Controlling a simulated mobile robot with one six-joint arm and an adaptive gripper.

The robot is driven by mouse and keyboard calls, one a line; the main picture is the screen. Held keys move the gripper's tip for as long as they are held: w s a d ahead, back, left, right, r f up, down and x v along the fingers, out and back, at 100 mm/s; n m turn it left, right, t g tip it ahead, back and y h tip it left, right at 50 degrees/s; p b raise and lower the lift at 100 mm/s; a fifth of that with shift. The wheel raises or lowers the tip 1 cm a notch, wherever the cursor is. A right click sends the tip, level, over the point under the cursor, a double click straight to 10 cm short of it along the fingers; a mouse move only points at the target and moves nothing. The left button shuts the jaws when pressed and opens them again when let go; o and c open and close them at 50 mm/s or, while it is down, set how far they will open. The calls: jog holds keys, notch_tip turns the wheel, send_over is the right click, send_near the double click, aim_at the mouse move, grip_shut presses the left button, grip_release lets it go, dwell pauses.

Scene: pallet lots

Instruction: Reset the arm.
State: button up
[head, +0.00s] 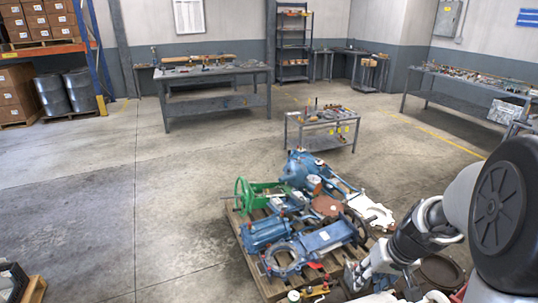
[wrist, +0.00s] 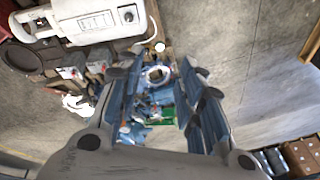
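My arm (head: 455,215) reaches in from the right edge in the head view, bent downward beside a loaded wooden pallet (head: 272,290). In the wrist view the two fingers of my gripper (wrist: 160,78) stand well apart with nothing held between them. Through the gap, blue machine parts and a green part (wrist: 160,115) show some way beyond the fingertips. In the head view the fingertips are hard to make out against the clutter at the pallet's right side.
The pallet bears blue pump castings (head: 325,238) and a green handwheel valve (head: 243,194). A small cart (head: 322,143) stands behind it, with workbenches (head: 215,98) (head: 465,103) farther back. Racking with boxes and drums (head: 52,94) is at left.

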jog(key=s+a+r+n, duration=0.2)
jog(key=s+a+r, duration=0.7)
jog(key=a+r, duration=0.25)
jog(key=s+a+r+t+h, duration=0.1)
jog(key=s+a+r, duration=0.2)
jog(key=s, duration=0.7)
jog(key=shift+s+t, duration=0.15)
jog(key=shift+t, duration=0.15)
jog(key=shift+r, duration=0.1)
